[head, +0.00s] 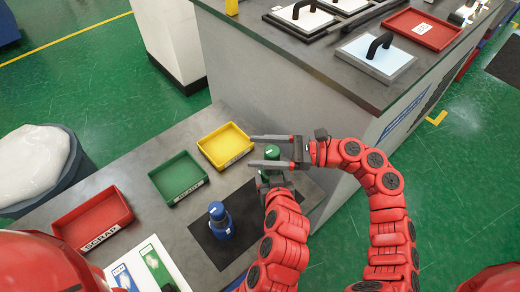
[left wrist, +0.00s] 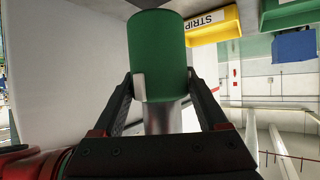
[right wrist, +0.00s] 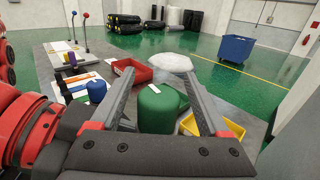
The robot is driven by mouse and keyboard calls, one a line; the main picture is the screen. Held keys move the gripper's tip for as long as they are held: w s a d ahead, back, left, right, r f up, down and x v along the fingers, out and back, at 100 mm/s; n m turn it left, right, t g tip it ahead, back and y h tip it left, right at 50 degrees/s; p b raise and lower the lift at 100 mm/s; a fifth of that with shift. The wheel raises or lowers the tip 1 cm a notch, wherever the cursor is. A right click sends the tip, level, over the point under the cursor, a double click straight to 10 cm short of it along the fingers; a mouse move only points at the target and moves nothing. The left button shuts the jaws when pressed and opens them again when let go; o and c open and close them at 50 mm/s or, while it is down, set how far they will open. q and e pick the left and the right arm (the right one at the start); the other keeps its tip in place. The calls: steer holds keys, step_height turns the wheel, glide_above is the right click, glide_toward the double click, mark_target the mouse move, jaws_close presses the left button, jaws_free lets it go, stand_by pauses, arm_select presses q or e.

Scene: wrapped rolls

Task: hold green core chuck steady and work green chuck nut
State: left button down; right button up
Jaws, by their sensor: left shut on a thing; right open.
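The green chuck nut (head: 272,152) shows as a round green top with a white mark. My right gripper (head: 251,151) is open, its fingers on either side of this top. The right wrist view shows the green cylinder (right wrist: 160,112) between the spread fingers.
A blue chuck (head: 221,220) stands on a dark mat (head: 235,245). Yellow (head: 240,155), green (head: 190,188) and red (head: 122,219) trays line the table's far side. A higher grey counter (head: 270,38) stands close beyond the right arm.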

steer(key=shift+a, duration=0.1)
jaws_close()
steer(key=shift+w+f+m+t, duration=0.1)
steer(key=shift+m+t, duration=0.3)
steer(key=shift+t, duration=0.25)
steer(key=shift+w+f+m+t, duration=0.1)
steer(key=shift+m+t, duration=0.3)
steer(key=shift+t, duration=0.25)
steer(key=shift+w+r+m+t+h, duration=0.1)
steer(key=shift+w+m+t+h, duration=0.15)
steer(key=shift+m+t, duration=0.65)
steer(key=shift+w+r+m+t+h, duration=0.15)
steer(key=shift+m+t+h, duration=0.35)
steer(key=shift+t, duration=0.7)
steer(key=shift+f, duration=0.1)
jaws_free()
steer(key=shift+d, duration=0.25)
steer(key=v, duration=1.1)
steer(key=shift+s+d, duration=0.2)
steer(key=shift+d, duration=0.15)
